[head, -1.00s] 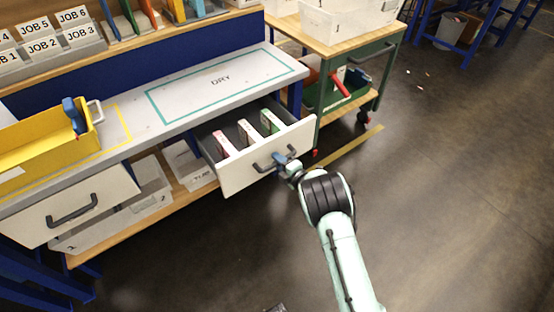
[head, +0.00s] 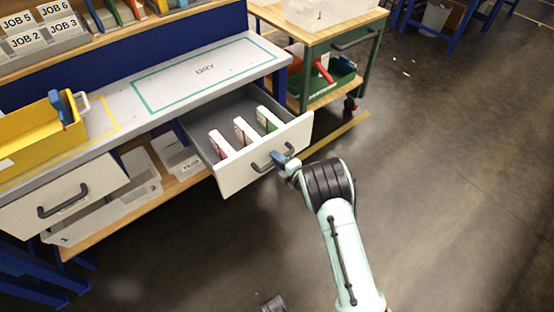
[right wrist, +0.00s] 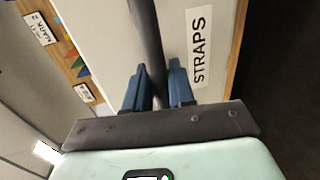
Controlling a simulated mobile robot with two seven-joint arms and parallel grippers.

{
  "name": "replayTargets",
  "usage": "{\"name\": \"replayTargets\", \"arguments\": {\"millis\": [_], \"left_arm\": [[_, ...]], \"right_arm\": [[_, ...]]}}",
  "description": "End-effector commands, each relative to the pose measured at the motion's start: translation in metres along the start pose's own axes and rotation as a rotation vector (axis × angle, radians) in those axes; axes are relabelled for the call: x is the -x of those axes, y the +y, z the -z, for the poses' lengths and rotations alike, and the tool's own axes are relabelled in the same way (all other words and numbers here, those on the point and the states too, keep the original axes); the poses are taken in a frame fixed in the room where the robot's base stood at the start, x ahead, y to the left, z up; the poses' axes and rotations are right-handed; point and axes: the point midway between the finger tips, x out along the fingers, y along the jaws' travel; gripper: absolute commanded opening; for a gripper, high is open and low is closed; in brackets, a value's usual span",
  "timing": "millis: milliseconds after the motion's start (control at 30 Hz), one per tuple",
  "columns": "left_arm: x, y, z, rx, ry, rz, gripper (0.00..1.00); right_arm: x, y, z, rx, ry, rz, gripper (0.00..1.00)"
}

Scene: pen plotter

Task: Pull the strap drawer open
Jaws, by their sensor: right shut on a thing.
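The strap drawer (head: 246,177) stands pulled well out under the bench top in the head view. Its white front carries a dark bar handle (head: 262,165). In the right wrist view the drawer front (right wrist: 205,25) has a label reading STRAPS (right wrist: 199,47). Three upright cards or dividers (head: 245,131) with coloured faces stand inside. My right gripper (head: 286,160) is shut on the handle. In the right wrist view its blue fingers (right wrist: 160,85) sit on both sides of the dark handle bar (right wrist: 150,50).
A second, closed drawer (head: 25,212) is at the left. A yellow bin (head: 30,137) stands on the bench (head: 150,118). White bins (head: 110,205) sit on the shelf below. A green-framed cart (head: 330,50) stands beyond the bench. The floor (head: 450,180) at right is clear.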

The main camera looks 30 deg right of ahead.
Motion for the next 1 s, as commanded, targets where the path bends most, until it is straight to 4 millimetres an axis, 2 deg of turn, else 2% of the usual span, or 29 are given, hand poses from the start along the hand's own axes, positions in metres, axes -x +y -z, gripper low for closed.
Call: {"name": "replayTargets", "arguments": {"millis": [100,133,167,200,567,667,1000], "left_arm": [[0.000,0.000,0.000,0.000,0.000,0.000,0.43],[0.000,0.000,0.000,0.000,0.000,0.000,0.43],[0.000,0.000,0.000,0.000,0.000,0.000,0.43],[0.000,0.000,0.000,0.000,0.000,0.000,0.43],[0.001,0.000,-0.001,0.000,-0.002,0.000,0.43],[0.004,0.001,-0.004,-0.001,-0.012,-0.001,0.43],[0.016,0.006,-0.021,-0.005,-0.061,-0.003,0.43]], "right_arm": [[0.000,0.001,0.000,0.000,-0.001,-0.001,0.00],[0.000,0.001,-0.001,0.000,-0.001,-0.001,0.27],[0.000,0.001,-0.001,0.000,-0.001,-0.001,0.37],[0.000,0.001,0.000,0.000,-0.001,-0.001,0.42],[0.005,0.001,-0.001,0.000,-0.001,0.000,0.42],[0.017,0.002,-0.001,-0.002,-0.003,0.000,0.42],[0.093,0.001,-0.002,-0.003,-0.005,0.001,0.42]]}}
